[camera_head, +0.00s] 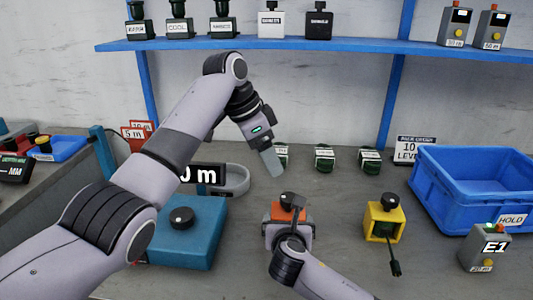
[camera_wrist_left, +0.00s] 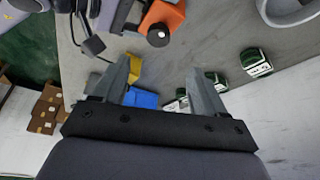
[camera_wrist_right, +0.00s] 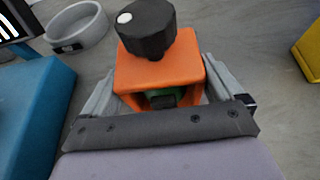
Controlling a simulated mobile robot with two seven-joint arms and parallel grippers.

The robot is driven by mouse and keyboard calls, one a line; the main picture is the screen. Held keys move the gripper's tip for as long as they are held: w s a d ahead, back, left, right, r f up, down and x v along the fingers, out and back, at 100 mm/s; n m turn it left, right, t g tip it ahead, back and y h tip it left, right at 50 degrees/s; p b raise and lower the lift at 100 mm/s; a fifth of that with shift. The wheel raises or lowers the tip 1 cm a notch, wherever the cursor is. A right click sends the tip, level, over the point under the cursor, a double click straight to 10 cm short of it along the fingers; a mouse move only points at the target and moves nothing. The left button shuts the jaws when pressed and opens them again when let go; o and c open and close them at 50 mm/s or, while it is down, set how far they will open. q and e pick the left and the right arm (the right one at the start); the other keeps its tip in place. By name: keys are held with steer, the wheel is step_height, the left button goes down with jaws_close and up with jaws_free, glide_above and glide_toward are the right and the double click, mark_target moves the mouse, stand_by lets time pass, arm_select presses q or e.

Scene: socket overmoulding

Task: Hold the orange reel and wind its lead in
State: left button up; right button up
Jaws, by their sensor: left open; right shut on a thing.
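The orange reel (camera_head: 286,212) stands on the grey bench in the middle of the head view, with a black knob (camera_head: 288,198) on top. My right gripper (camera_wrist_right: 160,92) is shut on the orange reel, one finger on each side of its frame. Green shows inside the frame in the right wrist view. My left gripper (camera_head: 273,163) is open and empty, above and behind the reel. In the left wrist view, the reel (camera_wrist_left: 165,17) and its knob (camera_wrist_left: 158,35) lie beyond the open fingers (camera_wrist_left: 162,88). The reel's lead cannot be made out clearly.
A yellow reel (camera_head: 383,222) with a hanging black lead stands to the right. A teal box (camera_head: 187,232) stands left. A blue crate (camera_head: 470,185) and a grey E1 box (camera_head: 485,250) are at right. Several green items (camera_head: 325,158) line the back below a blue shelf (camera_head: 270,46).

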stand_by(0.4)
arm_select(q)
steer(key=m+t+h, duration=0.5)
steer(key=m+h, duration=0.2)
steer(key=m, duration=2.8)
glide_toward(287, 197)
steer(key=x, duration=0.8)
steer(key=shift+d+f, duration=0.2)
steer(key=shift+d, duration=0.15)
steer(key=shift+w, duration=0.1)
steer(key=c, duration=1.1)
